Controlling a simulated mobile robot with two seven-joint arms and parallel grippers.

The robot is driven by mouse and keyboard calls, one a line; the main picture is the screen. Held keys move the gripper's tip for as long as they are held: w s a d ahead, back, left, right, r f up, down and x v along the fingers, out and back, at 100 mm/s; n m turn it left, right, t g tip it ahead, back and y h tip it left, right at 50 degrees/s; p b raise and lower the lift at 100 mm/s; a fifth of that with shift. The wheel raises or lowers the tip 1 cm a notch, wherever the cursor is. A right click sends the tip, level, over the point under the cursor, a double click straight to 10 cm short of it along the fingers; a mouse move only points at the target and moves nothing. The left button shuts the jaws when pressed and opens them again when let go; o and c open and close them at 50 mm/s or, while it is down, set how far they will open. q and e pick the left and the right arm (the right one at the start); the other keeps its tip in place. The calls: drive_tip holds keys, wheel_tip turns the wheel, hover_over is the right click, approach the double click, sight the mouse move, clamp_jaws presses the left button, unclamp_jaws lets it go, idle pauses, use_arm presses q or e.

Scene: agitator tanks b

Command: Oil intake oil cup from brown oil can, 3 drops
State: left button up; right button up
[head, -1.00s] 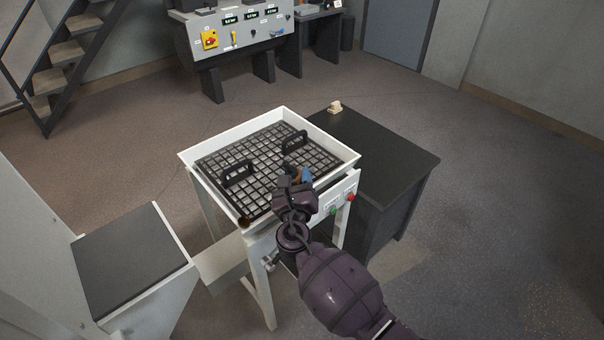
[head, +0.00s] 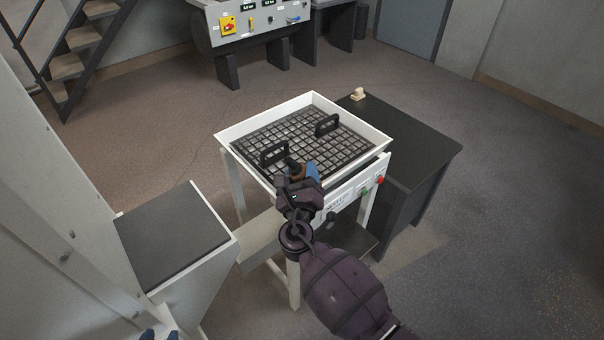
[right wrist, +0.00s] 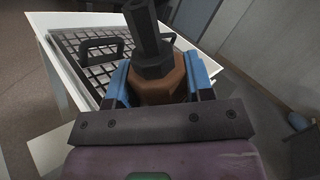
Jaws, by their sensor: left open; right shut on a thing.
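My right gripper (head: 302,176) is shut on the brown oil can (right wrist: 160,86), over the near side of the white tray table in the head view. In the right wrist view, the can's brown body sits between the blue fingers (right wrist: 160,82), with its dark spout pointing away toward the grid. The can is mostly hidden by the gripper in the head view. The blue tips of my left gripper (head: 160,335) just show at the bottom left edge, open and clear of other things. I cannot make out the intake oil cup in either view.
The white tray (head: 232,133) holds a dark grid (head: 300,140) with two upright black handles. A dark-topped cabinet (head: 415,140) stands right of it, with a small beige object (head: 357,94) on top. A dark-topped white unit (head: 170,235) stands at left. A control panel (head: 265,20) is behind.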

drive_tip(key=shift+n, duration=0.3)
drive_tip(key=shift+w+d, duration=0.1)
drive_tip(key=shift+d, duration=0.1)
